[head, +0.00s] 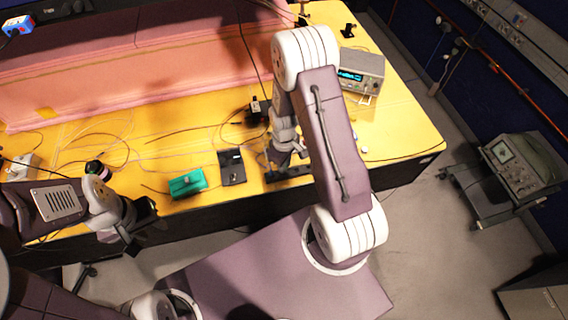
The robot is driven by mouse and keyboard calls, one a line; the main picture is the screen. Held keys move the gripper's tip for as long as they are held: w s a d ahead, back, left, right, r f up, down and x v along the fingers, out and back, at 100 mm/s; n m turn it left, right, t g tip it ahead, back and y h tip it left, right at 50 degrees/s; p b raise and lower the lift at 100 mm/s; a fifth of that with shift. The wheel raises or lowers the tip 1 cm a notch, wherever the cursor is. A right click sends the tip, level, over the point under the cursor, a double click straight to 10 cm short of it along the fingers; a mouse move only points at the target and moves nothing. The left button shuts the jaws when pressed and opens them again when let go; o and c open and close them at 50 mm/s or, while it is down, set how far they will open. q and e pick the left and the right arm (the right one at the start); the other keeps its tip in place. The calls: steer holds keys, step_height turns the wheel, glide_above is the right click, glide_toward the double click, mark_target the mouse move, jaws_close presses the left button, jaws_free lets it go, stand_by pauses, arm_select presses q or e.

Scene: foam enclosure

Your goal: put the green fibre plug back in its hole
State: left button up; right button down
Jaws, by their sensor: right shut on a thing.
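My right gripper (281,164) is low over the yellow table, at a long dark block (296,172) near the front edge. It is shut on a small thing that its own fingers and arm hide. I cannot make out a green fibre plug or its hole; whether the gripper touches the block is unclear. My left gripper (144,228) is at the left, in front of the table edge and away from the block. Its dark fingers blend into the shadow, so I cannot tell whether it is open.
A green box (187,184) and a dark flat device (231,167) lie left of my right gripper. Thin loose cables (127,150) cross the yellow table (405,125). A pink foam wall (150,75) stands behind. An instrument with a lit display (361,74) is at the back right.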

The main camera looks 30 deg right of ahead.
steer(key=shift+f+b, duration=0.8)
steer(key=shift+f, duration=0.3)
steer(key=c, duration=1.3)
jaws_free()
steer(key=shift+r, duration=0.1)
step_height(320, 180, up, 9)
steer(key=shift+b, duration=0.65)
